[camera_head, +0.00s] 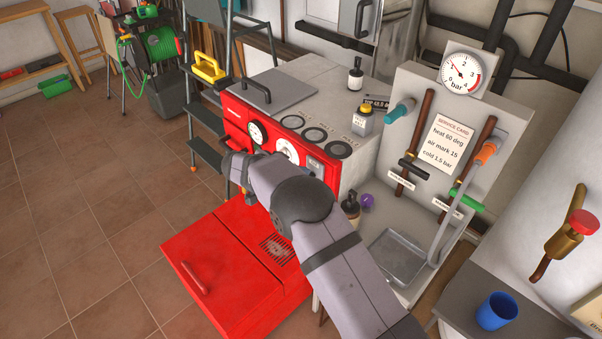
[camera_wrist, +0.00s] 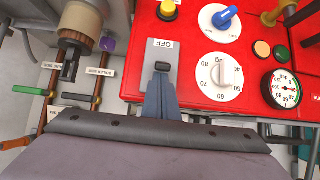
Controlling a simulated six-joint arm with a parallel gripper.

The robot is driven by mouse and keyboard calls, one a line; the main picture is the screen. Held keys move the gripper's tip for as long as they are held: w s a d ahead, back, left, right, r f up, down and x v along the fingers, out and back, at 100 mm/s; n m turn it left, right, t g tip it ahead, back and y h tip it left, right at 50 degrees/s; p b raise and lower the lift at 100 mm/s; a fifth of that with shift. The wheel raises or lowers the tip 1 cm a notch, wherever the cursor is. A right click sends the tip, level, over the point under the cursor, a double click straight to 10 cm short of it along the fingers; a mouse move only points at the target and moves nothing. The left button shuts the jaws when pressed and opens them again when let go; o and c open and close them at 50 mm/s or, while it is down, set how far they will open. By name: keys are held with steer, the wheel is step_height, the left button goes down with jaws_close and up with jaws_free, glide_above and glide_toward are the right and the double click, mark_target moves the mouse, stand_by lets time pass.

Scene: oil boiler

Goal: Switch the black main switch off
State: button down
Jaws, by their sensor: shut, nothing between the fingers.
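The black main switch (camera_wrist: 162,67) sits on a grey plate on the red boiler panel, in the upper middle of the wrist view. An upside-down OFF label (camera_wrist: 163,43) lies beyond it. My gripper (camera_wrist: 161,84) is shut and empty, its tips at the near side of the switch. I cannot tell whether they touch it. The switch's tilt is not clear. In the head view, the grey switch plate (camera_head: 316,164) shows at the right end of the red front, and my fingers are hidden by my arm.
Beside the plate are a white dial (camera_wrist: 219,83), a round gauge (camera_wrist: 284,88), a blue knob (camera_wrist: 225,18) and a yellow button (camera_wrist: 168,9). Pipes with a black lever (camera_wrist: 70,66) stand left in the wrist view. A red door (camera_head: 225,265) juts out below the boiler.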

steer(key=shift+a+f, duration=0.1)
steer(key=shift+f, duration=0.1)
steer(key=shift+s+f+t+h+b, duration=0.15)
steer(key=shift+t+h+b, duration=0.15)
steer(key=shift+b, duration=0.95)
steer(key=shift+f+b, duration=0.1)
steer(key=shift+b, duration=0.2)
steer(key=f+t+h+b, duration=0.1)
steer(key=b, duration=0.9)
steer(key=s+a+f+t+h+b, duration=0.1)
steer(key=t+h+b, duration=0.1)
steer(key=b, duration=0.7)
steer(key=shift+a+f+b, duration=0.1)
steer(key=shift+f+b, duration=0.05)
steer(key=shift+b, duration=0.2)
